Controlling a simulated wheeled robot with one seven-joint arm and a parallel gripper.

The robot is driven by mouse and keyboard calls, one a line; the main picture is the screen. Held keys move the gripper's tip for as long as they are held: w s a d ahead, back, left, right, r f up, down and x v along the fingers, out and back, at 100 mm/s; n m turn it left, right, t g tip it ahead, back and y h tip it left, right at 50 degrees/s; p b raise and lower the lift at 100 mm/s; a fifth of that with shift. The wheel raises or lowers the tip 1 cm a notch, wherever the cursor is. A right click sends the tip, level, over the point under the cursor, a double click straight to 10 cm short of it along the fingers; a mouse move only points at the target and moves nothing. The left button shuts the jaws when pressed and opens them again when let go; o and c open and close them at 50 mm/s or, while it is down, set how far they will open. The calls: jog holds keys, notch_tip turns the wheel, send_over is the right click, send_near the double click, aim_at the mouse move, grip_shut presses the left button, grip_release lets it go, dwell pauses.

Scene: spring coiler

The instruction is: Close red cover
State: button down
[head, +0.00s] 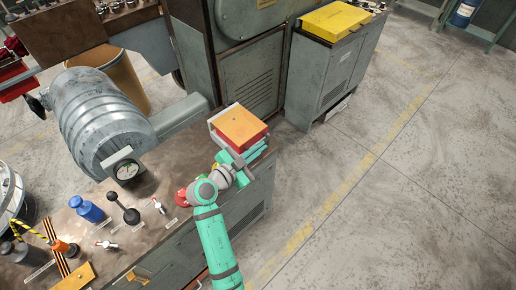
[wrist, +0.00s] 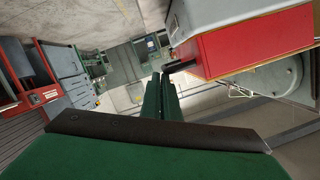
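The red cover (head: 241,132) appears as a box-like red part with an orange top face, on the corner of the machine bench. In the wrist view its red side (wrist: 245,45) fills the upper right. My gripper (head: 248,156) is just in front of and below the red part in the head view. In the wrist view my green fingers (wrist: 162,85) lie close together with nothing seen between them. A dark tip is very near the red part's lower left edge; I cannot tell if they touch. The cover's hinge and underside are hidden.
A grey ribbed motor (head: 98,118) with a gauge (head: 126,170) stands left of the red part. The bench holds a blue bottle (head: 88,208), a black-knobbed lever (head: 126,208) and small switches. A grey cabinet (head: 325,75) stands behind right. The floor at right is open.

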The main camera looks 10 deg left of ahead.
jog(key=s+a+r, duration=0.2)
jog(key=s+r, duration=0.3)
jog(key=s, duration=0.5)
jog(key=shift+a+r, duration=0.15)
jog(key=shift+a, duration=0.1)
jog(key=shift+s, duration=0.1)
jog(key=s+d+f+n+y, duration=0.3)
jog(key=s+d+f+n, duration=0.15)
jog(key=f, duration=0.35)
jog(key=s+d+f+n+y, duration=0.4)
jog(key=s+f+n, duration=0.2)
jog(key=f, duration=0.2)
jog(key=s+d+r, duration=0.3)
jog(key=s+r, duration=0.1)
jog(key=s, duration=0.6)
jog(key=s+d+r+t, duration=0.1)
jog(key=s+d+r, duration=0.2)
jog(key=s, duration=0.7)
jog(key=shift+s+r+t, duration=0.15)
jog(key=shift+r+t, duration=0.15)
jog(key=shift+r, duration=0.1)
